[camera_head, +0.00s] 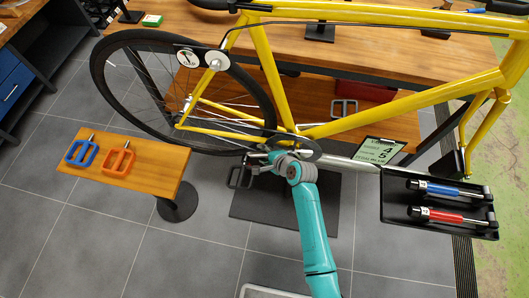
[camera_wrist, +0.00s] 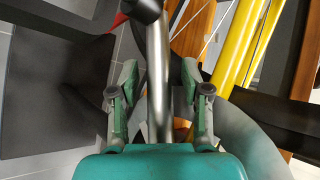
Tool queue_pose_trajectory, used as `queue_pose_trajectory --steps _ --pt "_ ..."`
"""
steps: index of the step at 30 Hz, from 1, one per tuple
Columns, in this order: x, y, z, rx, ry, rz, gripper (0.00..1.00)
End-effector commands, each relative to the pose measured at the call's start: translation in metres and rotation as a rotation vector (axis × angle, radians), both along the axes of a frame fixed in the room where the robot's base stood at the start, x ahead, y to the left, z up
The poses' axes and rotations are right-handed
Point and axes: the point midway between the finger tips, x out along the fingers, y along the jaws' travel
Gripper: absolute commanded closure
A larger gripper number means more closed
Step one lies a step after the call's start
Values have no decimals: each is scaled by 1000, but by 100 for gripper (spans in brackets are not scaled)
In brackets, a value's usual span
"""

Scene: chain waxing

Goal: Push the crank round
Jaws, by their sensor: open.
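The yellow bike (camera_head: 262,60) is held above the floor, with its dark round chainring (camera_head: 308,150) low in the middle of the head view. My gripper (camera_head: 268,160) is at the crank beside the chainring and hides most of it there. In the wrist view a silver bar, which looks like the crank arm (camera_wrist: 158,95), runs lengthwise between the two fingers of my gripper (camera_wrist: 159,74). The fingers are apart, one on each side, with gaps visible. A dark piece (camera_wrist: 148,10) tops the bar. A black pedal (camera_head: 238,176) shows just left of my gripper.
A small wooden table (camera_head: 140,180) with blue (camera_head: 82,152) and orange (camera_head: 118,162) pedals stands at left. A black tray (camera_head: 425,225) with blue and red tools is at right. A sign (camera_head: 379,150) stands nearby. A workbench (camera_head: 320,60) is behind.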

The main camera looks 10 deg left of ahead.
Motion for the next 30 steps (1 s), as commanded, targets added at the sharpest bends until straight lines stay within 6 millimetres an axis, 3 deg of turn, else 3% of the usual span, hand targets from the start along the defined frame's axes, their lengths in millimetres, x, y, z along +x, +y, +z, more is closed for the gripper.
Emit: queue_pose_trajectory --steps 5,11,30 --pt "0 0 0 0 0 0 53" --pt "0 0 0 0 0 0 100" --pt "1 3 15 132 -2 -2 100"
